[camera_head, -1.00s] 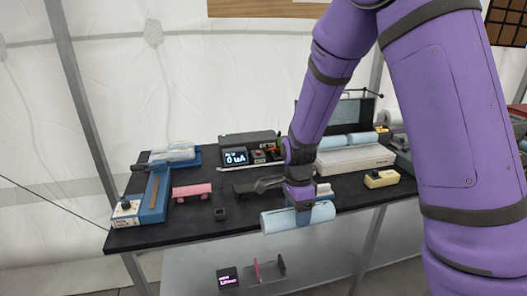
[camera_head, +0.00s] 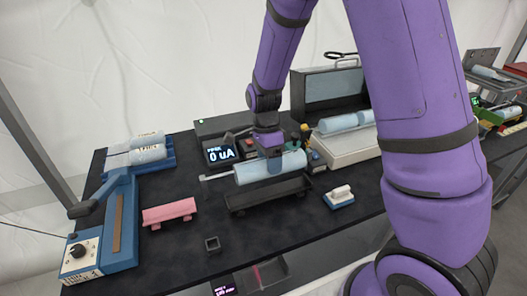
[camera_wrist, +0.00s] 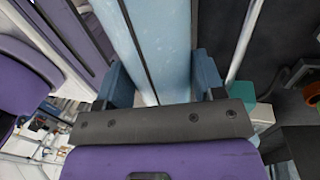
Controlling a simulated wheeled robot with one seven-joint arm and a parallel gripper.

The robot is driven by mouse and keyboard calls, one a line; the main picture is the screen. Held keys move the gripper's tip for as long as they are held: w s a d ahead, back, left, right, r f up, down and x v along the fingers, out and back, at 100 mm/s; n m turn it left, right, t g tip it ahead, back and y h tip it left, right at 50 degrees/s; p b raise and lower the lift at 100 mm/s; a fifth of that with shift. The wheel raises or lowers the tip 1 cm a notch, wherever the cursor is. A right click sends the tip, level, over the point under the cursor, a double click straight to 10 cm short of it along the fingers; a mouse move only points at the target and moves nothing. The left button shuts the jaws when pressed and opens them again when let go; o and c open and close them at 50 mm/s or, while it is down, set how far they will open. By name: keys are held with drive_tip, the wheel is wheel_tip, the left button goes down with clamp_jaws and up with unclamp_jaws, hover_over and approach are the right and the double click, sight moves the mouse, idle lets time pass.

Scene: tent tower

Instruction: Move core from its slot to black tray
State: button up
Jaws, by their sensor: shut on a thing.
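The core, a light blue cylinder (camera_head: 284,164), lies level in my gripper (camera_head: 270,163). My gripper is shut on it near its middle, from above. In the wrist view, the core (camera_wrist: 160,40) runs lengthwise between the two blue fingers of my gripper (camera_wrist: 163,85). The long, narrow black tray (camera_head: 268,196) is on the black table, just below the core in the head view. The core is roughly parallel to the tray and appears above or just behind it; I cannot tell the exact gap. The tray's inside is partly hidden by the core.
More light blue cylinders rest on a pale box (camera_head: 350,148) at the back right and on a blue stand (camera_head: 140,155) at the left. A meter (camera_head: 220,154) stands behind.

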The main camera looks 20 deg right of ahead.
idle(0.4)
drive_tip(key=shift+w+f+x, duration=0.1)
drive_tip(key=shift+w+x, duration=0.2)
drive_tip(key=shift+x, duration=1.05)
drive_tip(key=shift+w+f+x, duration=0.1)
drive_tip(key=shift+w+x, duration=0.25)
drive_tip(key=shift+x, duration=0.95)
drive_tip(key=shift+w+f+x, duration=0.1)
drive_tip(key=shift+w+x, duration=0.2)
drive_tip(key=shift+x, duration=1.05)
drive_tip(key=shift+f, duration=0.25)
drive_tip(key=o, duration=1.4)
drive_tip(key=shift+o, duration=0.2)
drive_tip(key=shift+r, duration=0.1)
drive_tip(key=v, duration=1)
drive_tip(key=shift+w+r, duration=0.2)
drive_tip(key=shift+r, duration=0.1)
